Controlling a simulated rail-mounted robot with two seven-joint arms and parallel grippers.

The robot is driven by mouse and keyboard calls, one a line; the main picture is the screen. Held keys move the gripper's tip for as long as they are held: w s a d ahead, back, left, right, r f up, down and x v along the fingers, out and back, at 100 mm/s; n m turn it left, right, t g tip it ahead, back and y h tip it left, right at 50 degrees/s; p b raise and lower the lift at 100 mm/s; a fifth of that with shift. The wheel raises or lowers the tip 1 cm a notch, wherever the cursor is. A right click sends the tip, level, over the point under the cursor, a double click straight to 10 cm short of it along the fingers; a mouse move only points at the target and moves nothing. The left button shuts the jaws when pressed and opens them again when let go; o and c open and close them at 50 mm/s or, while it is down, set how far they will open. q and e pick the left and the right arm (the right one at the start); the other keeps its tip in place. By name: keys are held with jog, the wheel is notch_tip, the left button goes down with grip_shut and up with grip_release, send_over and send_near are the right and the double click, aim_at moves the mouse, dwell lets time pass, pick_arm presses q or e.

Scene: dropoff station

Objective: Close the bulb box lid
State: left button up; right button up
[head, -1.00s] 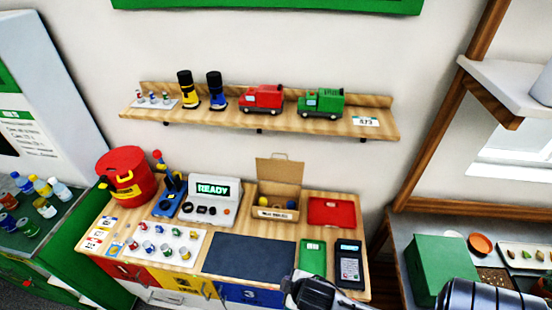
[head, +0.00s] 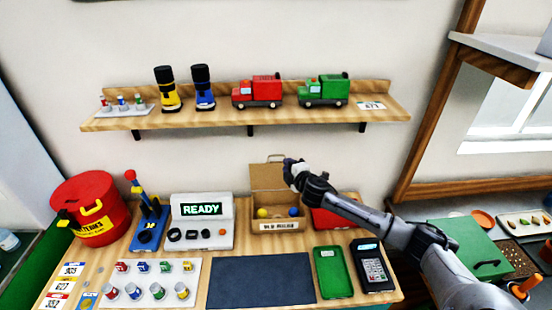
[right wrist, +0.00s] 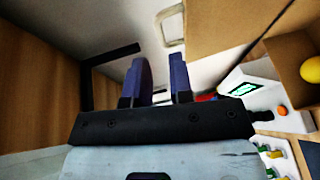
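The bulb box (head: 277,225) is a small cardboard box at the back of the wooden counter, with yellow and blue bulbs inside. Its lid (head: 266,177) stands open, raised at the back with a handle loop at its top edge. My right gripper (head: 289,170) is at the right edge of the raised lid. In the right wrist view my gripper (right wrist: 160,72) has two dark fingers parted with nothing between them. The lid (right wrist: 215,25) is to their upper right there, with its pale handle (right wrist: 171,24) close by. I cannot tell whether they touch. My left gripper is not in view.
A grey READY console (head: 202,222) stands left of the box, and a red item (head: 335,218) lies right of it under my arm. A dark mat (head: 262,281) lies in front. A shelf (head: 225,121) with toy trucks hangs above.

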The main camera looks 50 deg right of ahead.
aim_at(278, 156)
jog(key=b+x, duration=0.3)
jog(key=x, duration=0.5)
jog(key=shift+w+d+f, duration=0.1)
jog(key=shift+w+f, duration=0.05)
jog(key=shift+w, duration=0.05)
jog(key=shift+b+x, duration=0.4)
jog(key=shift+x, duration=0.4)
grip_shut()
